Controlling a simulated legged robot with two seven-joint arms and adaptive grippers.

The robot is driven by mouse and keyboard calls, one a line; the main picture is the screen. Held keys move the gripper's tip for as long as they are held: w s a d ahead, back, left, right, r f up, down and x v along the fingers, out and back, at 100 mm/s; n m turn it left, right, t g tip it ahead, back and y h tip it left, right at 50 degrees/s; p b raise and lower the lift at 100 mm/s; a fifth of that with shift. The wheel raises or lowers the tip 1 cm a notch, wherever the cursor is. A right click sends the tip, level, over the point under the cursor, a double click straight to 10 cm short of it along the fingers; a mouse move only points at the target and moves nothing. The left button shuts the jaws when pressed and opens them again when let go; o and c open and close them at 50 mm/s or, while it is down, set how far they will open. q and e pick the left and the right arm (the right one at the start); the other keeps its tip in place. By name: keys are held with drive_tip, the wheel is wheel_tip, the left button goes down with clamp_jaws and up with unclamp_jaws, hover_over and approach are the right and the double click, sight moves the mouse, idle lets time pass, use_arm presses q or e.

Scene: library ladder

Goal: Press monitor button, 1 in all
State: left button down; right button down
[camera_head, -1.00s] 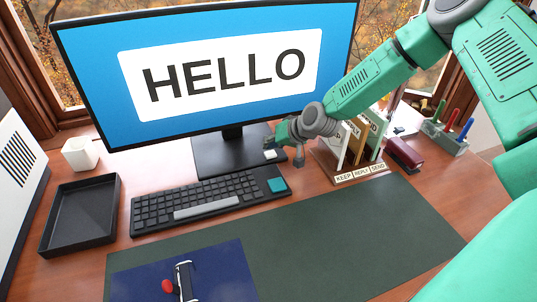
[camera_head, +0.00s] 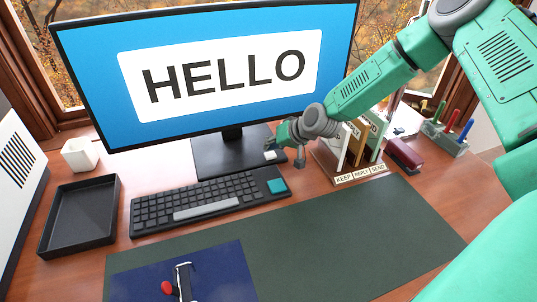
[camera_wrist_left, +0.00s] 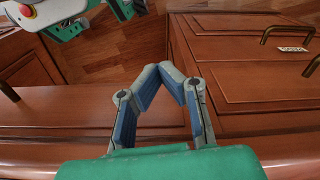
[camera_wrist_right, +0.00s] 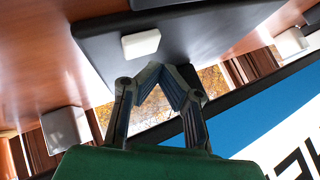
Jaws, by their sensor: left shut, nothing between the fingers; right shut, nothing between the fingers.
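The monitor (camera_head: 205,100) stands at the back of the desk with HELLO on its lit blue screen. A small white button (camera_head: 270,155) sits on its dark base (camera_head: 215,158), at the right. The button also shows in the right wrist view (camera_wrist_right: 141,44). My right gripper (camera_head: 276,143) is shut and empty, close to the button; in the right wrist view its fingertips (camera_wrist_right: 171,68) appear just below the button. I cannot tell whether they touch. My left gripper (camera_wrist_left: 172,70) is shut and empty, over wooden drawers and floor, out of the head view.
A keyboard (camera_head: 190,205) lies in front of the base. A letter holder (camera_head: 350,160) stands just right of my right gripper, with a dark red stapler (camera_head: 404,154) beyond.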

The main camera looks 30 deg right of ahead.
drive_tip(key=shift+s+d+f+b, duration=0.1)
drive_tip(key=shift+d+f+b, duration=0.3)
drive_tip(key=shift+d+f, duration=0.15)
drive_tip(key=shift+a, duration=0.2)
drive_tip(key=shift+d+f+b, duration=0.15)
drive_tip(key=shift+f+b, duration=0.2)
drive_tip(key=shift+r, duration=0.15)
idle(0.4)
drive_tip(key=shift+a+r+p, duration=0.4)
drive_tip(key=shift+r+p, duration=0.35)
